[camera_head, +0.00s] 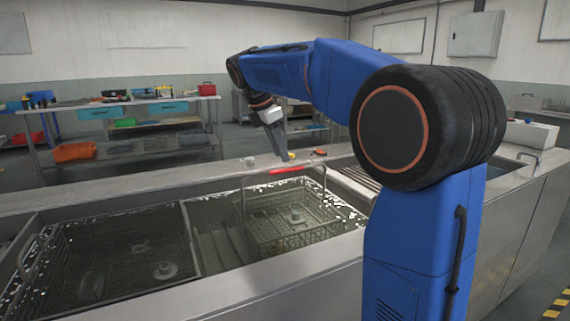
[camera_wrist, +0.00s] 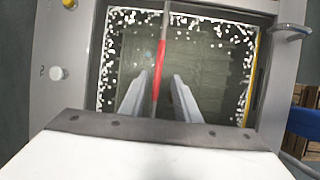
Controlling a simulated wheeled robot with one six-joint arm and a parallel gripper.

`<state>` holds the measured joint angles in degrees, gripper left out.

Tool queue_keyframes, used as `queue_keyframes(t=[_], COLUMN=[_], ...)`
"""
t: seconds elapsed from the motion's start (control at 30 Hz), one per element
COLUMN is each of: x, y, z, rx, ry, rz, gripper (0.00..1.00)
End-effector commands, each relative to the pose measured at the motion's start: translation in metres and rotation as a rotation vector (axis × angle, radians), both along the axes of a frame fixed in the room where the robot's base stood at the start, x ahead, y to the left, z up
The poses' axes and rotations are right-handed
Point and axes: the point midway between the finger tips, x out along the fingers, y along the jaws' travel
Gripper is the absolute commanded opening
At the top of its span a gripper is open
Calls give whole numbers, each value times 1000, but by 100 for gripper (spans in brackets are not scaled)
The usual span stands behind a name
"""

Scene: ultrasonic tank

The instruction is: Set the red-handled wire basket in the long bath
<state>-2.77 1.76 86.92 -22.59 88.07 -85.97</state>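The wire basket (camera_head: 290,240) sits in the middle bath section, inside its walls. Its tall handle has a red grip (camera_head: 289,170), which also shows in the wrist view (camera_wrist: 160,62). My gripper (camera_head: 287,156) points down close to the red grip. In the wrist view my gripper (camera_wrist: 158,88) has its two fingers apart, with the handle bar running between them in the picture. I cannot tell whether the bar is within the fingers' depth. Another wire basket (camera_head: 120,250) with a plain grey handle sits in the left bath section. I cannot tell which section is the long bath.
A steel rim (camera_head: 120,196) runs along the back of the tank, with a white knob (camera_head: 249,161) and a small orange-red item (camera_head: 319,152) on it. A divider (camera_head: 188,238) separates the sections. A shelf bench (camera_head: 130,105) stands behind.

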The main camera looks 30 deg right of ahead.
Motion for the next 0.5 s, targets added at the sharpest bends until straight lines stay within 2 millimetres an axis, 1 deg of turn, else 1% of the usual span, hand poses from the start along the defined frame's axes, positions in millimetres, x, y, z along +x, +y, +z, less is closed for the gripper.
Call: queue_keyframes(t=[0.03,0.1,0.2,0.3,0.5], x=[0,-1,-2,-2,-3], y=[3,7,11,13,14], z=[8,17,26,32,35], rx=[0,0,0,0,0], ry=[-2,-2,-1,0,1], rz=[1,1,0,0,0], gripper=[30,30,30,30,30])
